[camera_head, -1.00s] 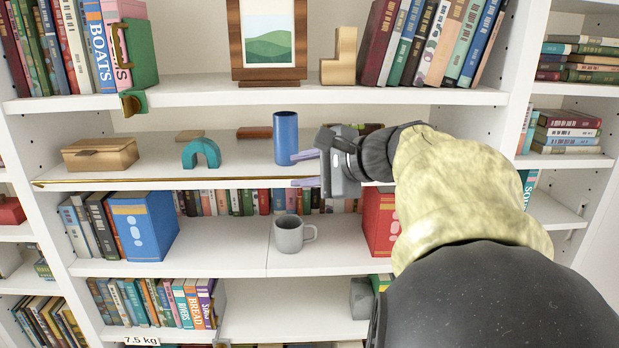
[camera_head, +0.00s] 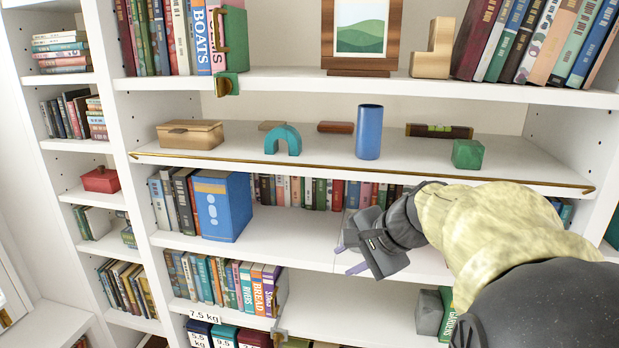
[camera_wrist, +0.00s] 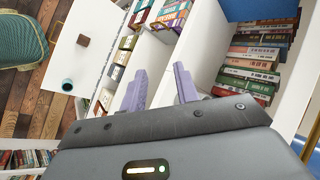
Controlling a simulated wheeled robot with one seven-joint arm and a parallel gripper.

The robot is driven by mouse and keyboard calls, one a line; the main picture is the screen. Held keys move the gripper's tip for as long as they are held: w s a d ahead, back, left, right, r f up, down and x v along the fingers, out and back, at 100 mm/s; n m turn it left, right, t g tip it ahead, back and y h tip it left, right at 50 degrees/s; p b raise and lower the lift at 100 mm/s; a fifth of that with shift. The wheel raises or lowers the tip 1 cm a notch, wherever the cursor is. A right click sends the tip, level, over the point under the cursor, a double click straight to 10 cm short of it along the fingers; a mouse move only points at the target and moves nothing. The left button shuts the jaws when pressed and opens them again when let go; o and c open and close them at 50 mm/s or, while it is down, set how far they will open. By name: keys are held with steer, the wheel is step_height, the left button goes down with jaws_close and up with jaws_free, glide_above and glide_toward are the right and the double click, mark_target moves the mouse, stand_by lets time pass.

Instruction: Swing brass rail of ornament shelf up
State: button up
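The brass rail (camera_head: 300,167) is a thin bar along the front edge of the white ornament shelf (camera_head: 330,155), lying at about shelf level. On that shelf stand a wooden box (camera_head: 190,134), a teal arch (camera_head: 283,139), a blue cylinder (camera_head: 368,132), a spirit level (camera_head: 439,131) and a green cube (camera_head: 467,154). My gripper (camera_head: 348,259) is below the rail, in front of the book shelf underneath, and apart from the rail. In the wrist view my gripper (camera_wrist: 159,88) has its two lilac fingers spread with nothing between them.
Below the rail, a blue book (camera_head: 222,206) stands left of my gripper. A brass latch-like piece (camera_head: 226,84) hangs at the upper shelf's edge. A grey block (camera_head: 428,312) is on the lower shelf. The wrist view shows a white table (camera_wrist: 85,45) and a green chair (camera_wrist: 20,42).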

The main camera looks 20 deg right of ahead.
steer(key=s+a+f+n+g+h+b, duration=0.1)
steer(key=a+f+n, duration=0.3)
steer(key=f, duration=0.4)
steer(key=s+a+f+n+g+h+b, duration=0.1)
steer(key=s+a+f+n+g+b, duration=0.1)
steer(key=f+n, duration=0.4)
steer(key=s+a+f+n+g+h+b, duration=0.1)
steer(key=a+f+n, duration=0.4)
steer(key=f, duration=0.6)
steer(key=s+a+g, duration=0.1)
steer(key=s, duration=0.1)
steer(key=shift+s+a+f, duration=0.2)
steer(key=shift+s+a, duration=0.2)
steer(key=shift+w, duration=0.1)
